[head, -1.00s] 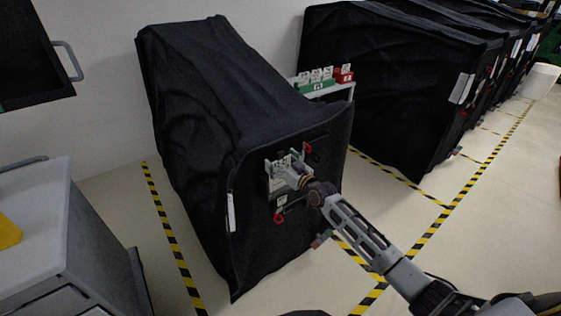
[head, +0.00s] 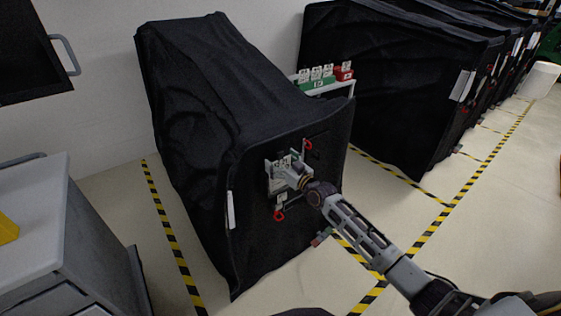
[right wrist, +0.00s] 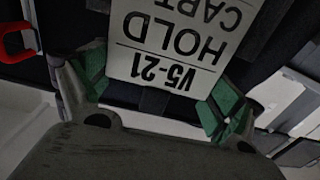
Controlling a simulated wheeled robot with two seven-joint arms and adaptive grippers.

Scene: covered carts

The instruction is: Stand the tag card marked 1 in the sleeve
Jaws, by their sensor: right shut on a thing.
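My right gripper (head: 285,168) is at the front of the black covered cart, its green-padded fingers on both sides of a white card (right wrist: 178,45). The card reads "V5-21", "HOLD" and a partly cut-off line, upside down in the right wrist view; no separate mark 1 is readable. In the right wrist view the gripper (right wrist: 160,95) is shut on this card near its lower edge. The card's far end runs out of frame. The gripper hides much of the cart's front fittings in the head view, so I cannot tell the sleeve or whether the card touches it. My left gripper is not in view.
The black covered cart (head: 205,95) has red rings (head: 279,216) on its front. A rack with green (head: 318,83) and red holders of white tags stands behind it. More covered carts (head: 390,90) stand right. A grey cabinet (head: 30,220) is left. Striped floor lines border the cart.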

